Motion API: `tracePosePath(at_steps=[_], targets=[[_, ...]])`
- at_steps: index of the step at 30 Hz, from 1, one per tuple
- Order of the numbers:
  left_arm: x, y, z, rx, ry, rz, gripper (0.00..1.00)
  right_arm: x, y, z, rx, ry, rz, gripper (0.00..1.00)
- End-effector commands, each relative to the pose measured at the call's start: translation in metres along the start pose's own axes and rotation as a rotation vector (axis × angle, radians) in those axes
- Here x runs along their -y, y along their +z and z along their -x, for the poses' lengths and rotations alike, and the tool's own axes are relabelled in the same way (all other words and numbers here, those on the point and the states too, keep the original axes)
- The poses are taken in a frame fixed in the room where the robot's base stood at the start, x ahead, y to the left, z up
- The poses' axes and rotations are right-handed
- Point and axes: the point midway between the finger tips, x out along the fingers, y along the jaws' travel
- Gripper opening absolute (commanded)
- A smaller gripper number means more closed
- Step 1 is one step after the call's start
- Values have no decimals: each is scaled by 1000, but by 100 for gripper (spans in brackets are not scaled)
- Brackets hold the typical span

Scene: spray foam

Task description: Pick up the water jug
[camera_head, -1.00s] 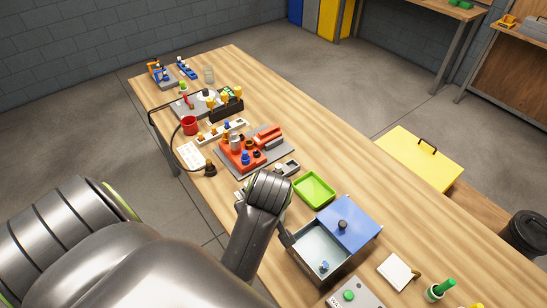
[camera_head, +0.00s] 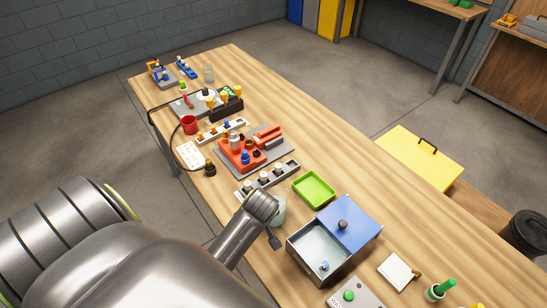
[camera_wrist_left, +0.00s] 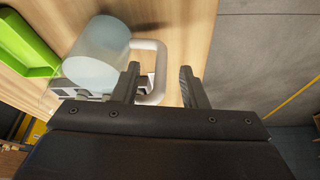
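The water jug is a pale translucent cylinder (camera_wrist_left: 97,50) with a light looped handle (camera_wrist_left: 160,62), on the wooden table in the left wrist view. In the head view the jug (camera_head: 279,212) is mostly hidden behind my left wrist. My left gripper (camera_wrist_left: 160,83) is open, with a dark finger on each side of the handle's outer bar in the wrist view. I cannot tell whether the fingers touch it. In the head view the left gripper (camera_head: 274,240) points down at the table's near edge, beside the jug. My right gripper is not in view.
A green tray (camera_head: 314,190) and a metal box with a blue lid (camera_head: 349,222) stand right of the jug. A grey strip with several round items (camera_head: 268,178) and a red fixture (camera_head: 250,148) lie behind it. The table's far right side is clear.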

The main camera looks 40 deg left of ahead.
Motion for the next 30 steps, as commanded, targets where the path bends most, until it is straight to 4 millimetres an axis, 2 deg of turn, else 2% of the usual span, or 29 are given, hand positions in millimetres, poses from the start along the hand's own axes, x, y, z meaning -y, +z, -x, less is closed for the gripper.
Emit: tracePosePath(at_steps=[6,15,24,30], targets=[[0,0,-22,-1,-1,-1,39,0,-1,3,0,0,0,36],[-1,0,-26,-1,1,0,39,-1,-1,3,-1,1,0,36],[-1,0,-26,-1,1,0,1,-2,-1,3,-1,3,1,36],[-1,0,-26,-1,1,0,0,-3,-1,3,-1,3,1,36]])
